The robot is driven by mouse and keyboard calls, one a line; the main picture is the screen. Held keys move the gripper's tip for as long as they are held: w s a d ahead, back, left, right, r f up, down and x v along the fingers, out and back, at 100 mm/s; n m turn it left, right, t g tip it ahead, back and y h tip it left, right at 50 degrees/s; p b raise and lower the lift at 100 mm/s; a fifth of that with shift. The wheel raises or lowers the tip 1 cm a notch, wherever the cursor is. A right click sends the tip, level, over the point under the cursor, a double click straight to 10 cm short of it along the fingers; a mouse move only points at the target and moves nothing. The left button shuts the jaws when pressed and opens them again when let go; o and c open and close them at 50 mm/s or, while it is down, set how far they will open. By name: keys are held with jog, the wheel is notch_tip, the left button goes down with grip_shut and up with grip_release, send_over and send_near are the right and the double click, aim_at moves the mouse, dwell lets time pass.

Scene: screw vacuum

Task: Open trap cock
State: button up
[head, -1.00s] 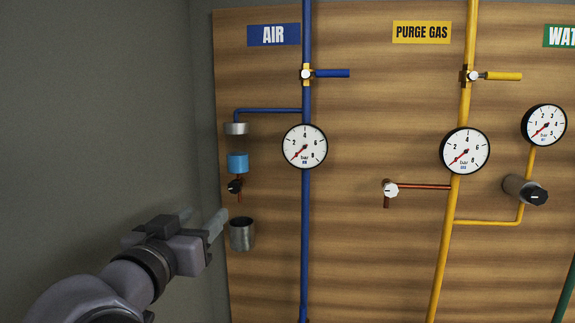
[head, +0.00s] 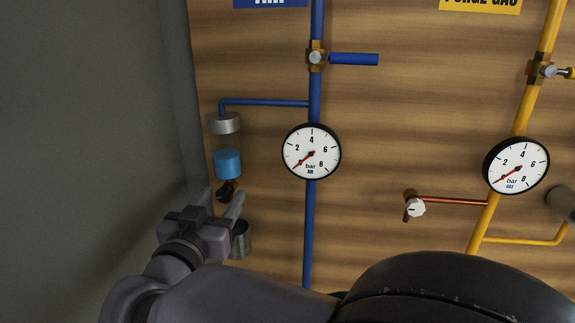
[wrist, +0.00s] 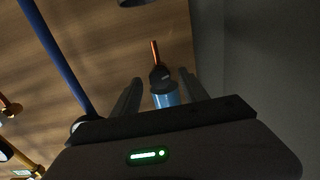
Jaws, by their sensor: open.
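The water trap on the blue air line has a grey cap (head: 223,123) and a blue lower bowl (head: 228,163). The trap cock (head: 227,190) is a small dark knob just under the bowl. My gripper (head: 222,194) is open and empty, its two fingers pointing at the cock from the near side. In the wrist view, the cock (wrist: 160,74) shows between the spread fingers (wrist: 161,78), with a copper outlet pipe (wrist: 154,50) and the blue bowl around it. I cannot tell how far the fingertips are from the cock. The fingers partly hide it in the head view.
A metal cup (head: 240,240) stands below the cock, partly behind my gripper. A pressure gauge (head: 311,152) and blue valve handle (head: 353,59) are to the right. A grey wall (head: 90,120) lies close on the left. My arm covers the lower middle.

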jog(key=shift+s, duration=0.25)
jog(key=shift+c, duration=0.2)
jog(key=shift+w, duration=0.1)
grip_shut()
jog(key=b, duration=0.3)
jog(key=shift+f+n, duration=0.3)
jog(key=shift+f, duration=0.05)
jog(key=n+b, duration=0.1)
jog(key=b, duration=0.3)
jog(key=shift+f+b, duration=0.15)
jog(key=shift+b, duration=0.15)
jog(key=shift+r+n+b, duration=0.25)
jog(key=shift+n+b, duration=0.45)
jog(key=shift+b, duration=0.5)
jog(key=shift+a+r+n+b, duration=0.1)
jog(key=shift+r+n+b, duration=0.15)
jog(key=shift+n+b, duration=1.1)
jog(key=shift+n, duration=0.25)
jog(key=shift+r, duration=0.1)
